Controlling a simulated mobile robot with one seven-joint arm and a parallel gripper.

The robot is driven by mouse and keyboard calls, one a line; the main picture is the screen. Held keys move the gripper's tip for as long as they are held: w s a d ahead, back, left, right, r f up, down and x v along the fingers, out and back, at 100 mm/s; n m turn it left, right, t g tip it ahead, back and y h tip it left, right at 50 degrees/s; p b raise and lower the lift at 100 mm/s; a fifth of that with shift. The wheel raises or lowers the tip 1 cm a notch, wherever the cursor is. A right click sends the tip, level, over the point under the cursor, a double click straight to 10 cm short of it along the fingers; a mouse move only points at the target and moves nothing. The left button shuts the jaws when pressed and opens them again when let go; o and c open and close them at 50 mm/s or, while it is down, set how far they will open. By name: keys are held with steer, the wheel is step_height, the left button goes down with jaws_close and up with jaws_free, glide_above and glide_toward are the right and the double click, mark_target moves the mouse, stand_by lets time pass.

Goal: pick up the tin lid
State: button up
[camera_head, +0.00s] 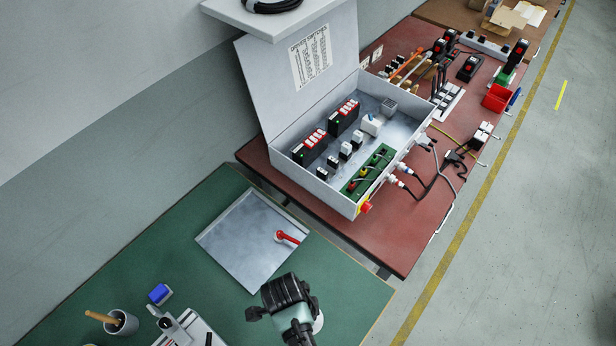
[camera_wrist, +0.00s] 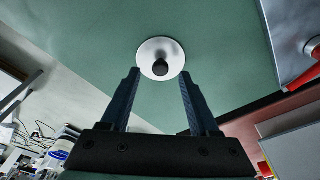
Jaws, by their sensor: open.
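The tin lid (camera_wrist: 160,50) is a round, pale metal disc with a black knob in its middle. In the wrist view it lies on the green table top, ahead of my fingertips and centred between them. In the head view only a pale edge of the lid (camera_head: 319,323) shows beside my gripper (camera_head: 262,306); the rest is hidden behind my arm. My gripper (camera_wrist: 160,78) is open, with its two dark fingers apart and nothing between them. The gap between the fingertips and the knob is hard to judge.
A metal tray (camera_head: 240,245) with a red-handled tool (camera_head: 287,238) lies behind my gripper on the green table (camera_head: 150,245). A blue block (camera_head: 160,293) and a cup (camera_head: 121,322) stand at the left. An open switch box (camera_head: 290,165) sits on the red table.

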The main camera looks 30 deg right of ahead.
steer(key=shift+d+f, duration=0.15)
steer(key=shift+f, duration=1.05)
jaws_close()
